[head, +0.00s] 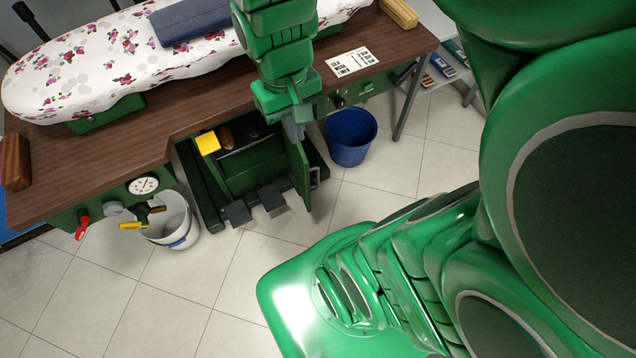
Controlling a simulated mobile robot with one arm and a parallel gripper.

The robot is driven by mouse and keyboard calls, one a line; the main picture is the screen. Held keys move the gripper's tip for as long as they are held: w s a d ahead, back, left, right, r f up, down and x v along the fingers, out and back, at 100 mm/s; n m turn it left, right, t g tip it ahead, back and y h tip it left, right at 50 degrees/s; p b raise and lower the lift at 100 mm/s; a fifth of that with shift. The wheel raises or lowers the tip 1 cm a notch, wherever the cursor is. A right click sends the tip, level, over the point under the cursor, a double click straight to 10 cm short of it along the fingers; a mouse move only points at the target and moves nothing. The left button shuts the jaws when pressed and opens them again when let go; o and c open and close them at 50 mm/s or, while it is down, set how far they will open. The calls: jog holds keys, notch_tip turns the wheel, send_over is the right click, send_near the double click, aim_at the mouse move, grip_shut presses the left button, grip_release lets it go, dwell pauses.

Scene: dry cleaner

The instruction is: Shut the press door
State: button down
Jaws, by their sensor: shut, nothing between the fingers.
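The press door (301,178) is a green panel under the front of the brown-topped press. It stands open, swung out toward the viewer from the right side of the cabinet (250,182). A metal handle (314,178) shows on its right-hand face. The dark cabinet inside is exposed. My gripper (294,132) points down at the top of the door, in front of the table edge. Its grey fingers are shut and empty. They look close to the door's upper edge, but I cannot tell if they touch it.
A blue bin (351,137) stands right of the door, and a white bucket (172,222) stands to the left. Two dark pedals (271,198) stick out below the cabinet. A yellow block (207,143) is at the cabinet's top left. The tiled floor in front is free.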

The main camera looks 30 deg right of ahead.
jog(key=shift+s+d+r, duration=0.65)
jog(key=shift+s+d, duration=1.1)
jog(key=shift+d, duration=0.35)
jog(key=w+d+f+t+h, duration=0.1)
jog(key=w+d+f, duration=0.5)
jog(key=d+f, duration=0.15)
jog(key=w+d+f+h, duration=0.2)
jog(key=w+d+f, duration=0.45)
jog(key=d, duration=0.25)
jog(key=w+d+f+t+y, duration=0.15)
jog(key=d+f, duration=0.25)
jog(key=f, duration=0.4)
jog(key=w+d+f, duration=0.2)
jog(key=d+f, duration=0.1)
jog(key=f, duration=0.4)
jog(key=s+a+f+t+y, duration=0.2)
jog(key=a+f+y, duration=0.1)
jog(key=f, duration=0.7)
jog(key=s+a+f+t+y, duration=0.2)
jog(key=a+f+y, duration=0.1)
jog(key=f, duration=0.6)
jog(key=w+a+f, duration=0.5)
jog(key=a+f, duration=0.4)
jog(key=shift+a+m+y, duration=0.35)
jog(key=shift+m, duration=0.05)
